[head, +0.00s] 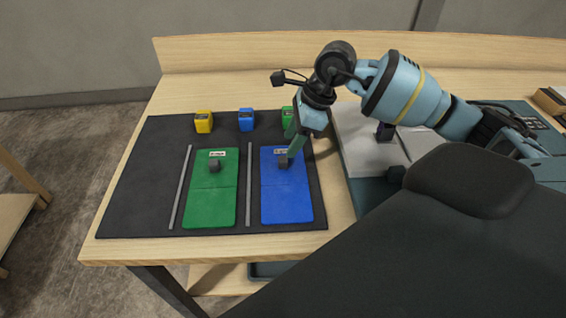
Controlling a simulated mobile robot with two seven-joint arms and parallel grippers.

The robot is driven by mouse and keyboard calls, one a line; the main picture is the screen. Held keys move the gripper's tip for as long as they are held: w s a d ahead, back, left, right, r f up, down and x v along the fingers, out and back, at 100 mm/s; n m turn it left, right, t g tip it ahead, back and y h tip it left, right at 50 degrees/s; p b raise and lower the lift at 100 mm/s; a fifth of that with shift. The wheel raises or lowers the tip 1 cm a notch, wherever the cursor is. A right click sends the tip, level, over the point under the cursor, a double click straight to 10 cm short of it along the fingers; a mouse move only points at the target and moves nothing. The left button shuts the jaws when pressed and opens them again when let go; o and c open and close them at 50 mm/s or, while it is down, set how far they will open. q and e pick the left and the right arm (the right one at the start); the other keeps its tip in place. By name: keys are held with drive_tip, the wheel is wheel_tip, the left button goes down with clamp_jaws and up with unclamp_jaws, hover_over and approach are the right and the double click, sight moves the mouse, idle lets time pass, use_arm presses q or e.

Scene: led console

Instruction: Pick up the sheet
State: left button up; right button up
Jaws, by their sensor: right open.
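A blue sheet (287,200) lies flat on the dark mat, with a small dark knob (284,161) near its far end. A green sheet (209,204) lies to its left, with a similar dark knob (214,166). White sheets (358,140) lie on the teal surface at the right, partly hidden by my right arm. My right gripper (294,148) is open and points down over the far end of the blue sheet, close by its knob. I cannot tell if the fingers touch the knob. My left gripper is not in view.
Yellow (203,122), blue (246,120) and green (288,116) blocks stand in a row at the mat's far edge. Thin grey strips (249,184) lie beside the sheets. The dark mat (145,190) has bare room at the left.

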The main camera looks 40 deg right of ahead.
sight(284, 159)
drive_tip(key=shift+s+p+x, duration=0.15)
drive_tip(key=shift+p+x, duration=0.05)
drive_tip(key=shift+x, duration=1.2)
drive_tip(key=shift+s+p+x, duration=0.2)
drive_tip(key=shift+x, duration=1.2)
drive_tip(key=shift+c, duration=0.5)
clamp_jaws()
